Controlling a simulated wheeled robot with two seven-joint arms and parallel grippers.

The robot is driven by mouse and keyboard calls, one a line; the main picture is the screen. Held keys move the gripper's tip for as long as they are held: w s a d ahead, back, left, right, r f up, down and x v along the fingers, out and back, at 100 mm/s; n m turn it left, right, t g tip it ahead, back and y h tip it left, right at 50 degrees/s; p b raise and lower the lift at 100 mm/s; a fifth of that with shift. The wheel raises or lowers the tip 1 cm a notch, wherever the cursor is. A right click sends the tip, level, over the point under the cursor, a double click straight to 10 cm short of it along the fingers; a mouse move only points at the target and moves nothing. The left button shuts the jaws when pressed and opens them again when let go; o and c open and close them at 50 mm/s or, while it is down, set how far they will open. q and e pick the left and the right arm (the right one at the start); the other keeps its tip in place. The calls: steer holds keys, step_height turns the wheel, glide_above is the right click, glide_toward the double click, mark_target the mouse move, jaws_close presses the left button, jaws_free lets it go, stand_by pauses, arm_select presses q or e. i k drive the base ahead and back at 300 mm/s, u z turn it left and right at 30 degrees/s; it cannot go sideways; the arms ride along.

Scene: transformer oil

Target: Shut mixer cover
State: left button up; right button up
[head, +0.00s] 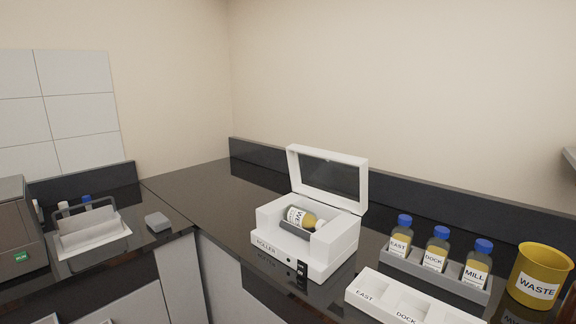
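The mixer (290,255) is a white box labelled ROLLER on the dark counter in the head view. Its cover (328,180), a white frame with a dark window, is hinged at the back and stands raised, tilted back. A bottle (300,217) with a white label and yellowish contents lies on its side inside the mixer, its cap end to the right. Neither of my grippers shows in the head view.
A grey rack (466,290) holds three blue-capped bottles labelled EAST, DOCK and MILL. A white labelled tray (378,297) lies in front, and a yellow WASTE bin (537,274) stands at right. A grey block (157,222) and a carrier (93,240) sit left. Counter left of the mixer is clear.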

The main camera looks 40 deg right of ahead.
mark_target(346, 204)
steer(key=i, duration=1.6)
steer(key=z, duration=1.55)
steer(key=i, duration=0.45)
steer(key=z, duration=1.3)
